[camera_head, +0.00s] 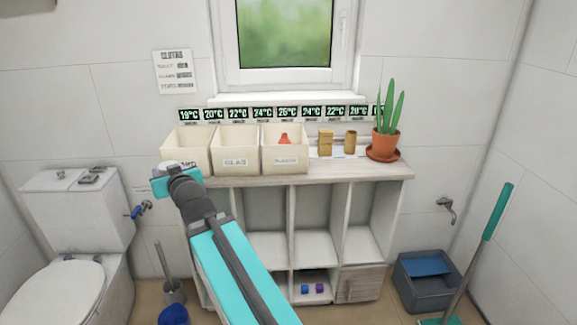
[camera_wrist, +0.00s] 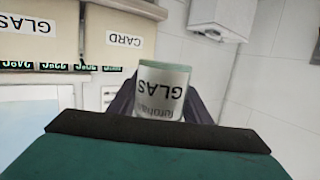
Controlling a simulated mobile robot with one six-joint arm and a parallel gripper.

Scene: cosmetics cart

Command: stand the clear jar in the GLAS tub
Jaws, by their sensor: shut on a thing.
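The clear jar (camera_wrist: 163,92) has a white label reading GLAS and shows upside down in the wrist view. My gripper (camera_wrist: 161,102) is shut on it, with one dark finger on each side. In the head view my gripper (camera_head: 177,174) is in front of the left tub, and the jar is mostly hidden there. The GLAS tub (camera_head: 235,162) is the cream middle one of three on the shelf top. It also shows at the left of the wrist view (camera_wrist: 42,42). The jar is outside it, nearer the CARD tub (camera_wrist: 122,48).
The right tub (camera_head: 285,163) holds a red item. Two brown containers (camera_head: 326,142) and a potted plant (camera_head: 385,143) stand further right on the shelf unit (camera_head: 345,172). A toilet (camera_head: 75,225) is at left. A grey-blue bin (camera_head: 428,280) stands on the floor at right.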

